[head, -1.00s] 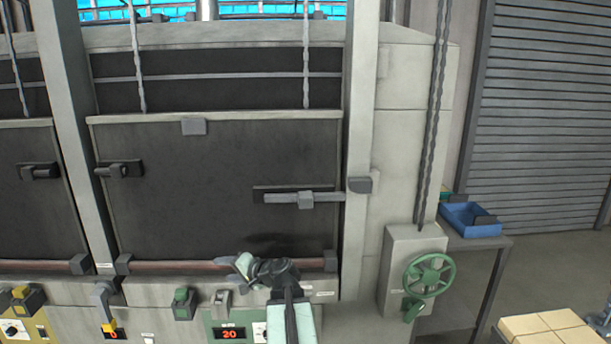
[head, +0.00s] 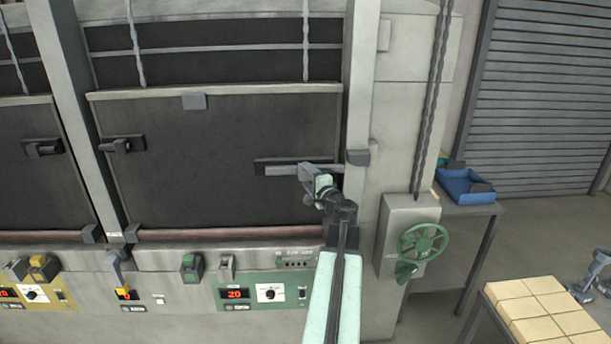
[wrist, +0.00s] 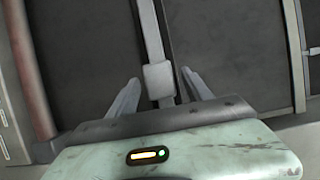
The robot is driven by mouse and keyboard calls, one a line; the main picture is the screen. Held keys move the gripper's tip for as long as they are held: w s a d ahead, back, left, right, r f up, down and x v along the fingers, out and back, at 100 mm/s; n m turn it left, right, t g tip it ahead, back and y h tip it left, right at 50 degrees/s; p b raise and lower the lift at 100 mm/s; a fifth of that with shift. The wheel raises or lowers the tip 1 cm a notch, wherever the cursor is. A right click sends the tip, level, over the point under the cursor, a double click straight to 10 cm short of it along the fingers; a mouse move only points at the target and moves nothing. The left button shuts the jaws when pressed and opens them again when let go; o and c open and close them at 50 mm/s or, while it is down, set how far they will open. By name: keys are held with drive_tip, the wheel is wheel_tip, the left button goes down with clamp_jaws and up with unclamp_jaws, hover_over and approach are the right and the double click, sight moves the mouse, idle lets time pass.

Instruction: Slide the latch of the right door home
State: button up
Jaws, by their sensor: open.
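The right door (head: 200,185) is a dark panel, lowered in its frame. Its latch is a pale grey sliding bar (head: 282,170) on a dark backing plate, with a block-shaped knob. A grey keeper (head: 358,157) sits on the post to the right of the bar. My gripper (head: 306,173) is at the knob and hides it and part of the bar in the head view. In the wrist view my gripper (wrist: 161,80) is open, with one finger on each side of the knob (wrist: 158,78). Gaps show beside the knob.
A green handwheel (head: 423,243) on a grey box stands to the right of the post. Control panels with a display (head: 235,294) are below the door. A blue bin (head: 465,185) is on a side table, and pale bricks (head: 540,310) lie lower right.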

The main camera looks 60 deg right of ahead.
drive_tip(key=shift+x, duration=0.9)
drive_tip(key=shift+a, duration=0.1)
clamp_jaws()
idle(0.6)
